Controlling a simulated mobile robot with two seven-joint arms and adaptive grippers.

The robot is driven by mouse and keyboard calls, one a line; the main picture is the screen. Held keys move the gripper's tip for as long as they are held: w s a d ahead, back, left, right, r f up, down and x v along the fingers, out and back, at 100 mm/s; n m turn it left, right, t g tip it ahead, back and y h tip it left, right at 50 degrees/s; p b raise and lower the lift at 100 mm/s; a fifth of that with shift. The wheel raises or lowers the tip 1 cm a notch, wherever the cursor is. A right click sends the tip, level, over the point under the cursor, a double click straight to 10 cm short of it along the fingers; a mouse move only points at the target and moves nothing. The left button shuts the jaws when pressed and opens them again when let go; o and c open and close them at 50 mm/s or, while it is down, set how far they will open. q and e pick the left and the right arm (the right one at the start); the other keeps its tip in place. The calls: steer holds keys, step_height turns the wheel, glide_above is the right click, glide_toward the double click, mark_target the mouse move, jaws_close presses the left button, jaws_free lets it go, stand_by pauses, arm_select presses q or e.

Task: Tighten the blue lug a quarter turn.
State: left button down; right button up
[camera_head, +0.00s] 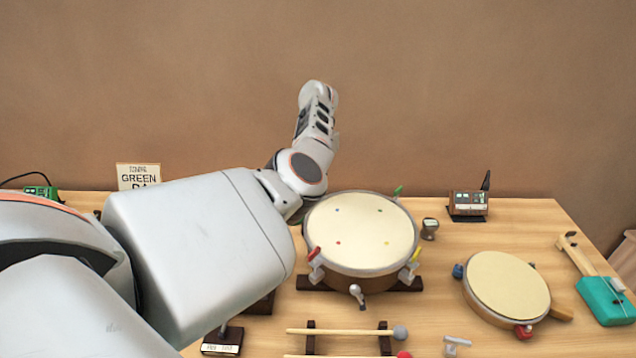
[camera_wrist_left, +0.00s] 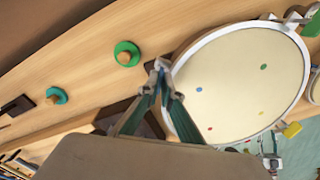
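The round cream-headed drum (camera_head: 360,234) stands on dark wooden supports in the middle of the table; it also shows in the wrist view (camera_wrist_left: 240,85). Red (camera_head: 313,253), yellow (camera_head: 414,257) and green (camera_head: 398,191) lug handles stand around its rim. My left arm hides the drum's back-left side and my left gripper in the head view. In the wrist view, my left gripper (camera_wrist_left: 162,72) is beside the rim near the blue dot. My right gripper is out of view.
Mallets on a rack (camera_head: 345,332) lie in front of the drum. A smaller frame drum (camera_head: 506,287) and a teal stringed instrument (camera_head: 605,300) are at the right. A boxed device (camera_head: 467,203) stands behind.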

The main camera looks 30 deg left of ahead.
arm_select(q)
steer(key=c, duration=2.3)
jaws_free()
steer(key=shift+r, duration=0.1)
step_height(320, 180, up, 12)
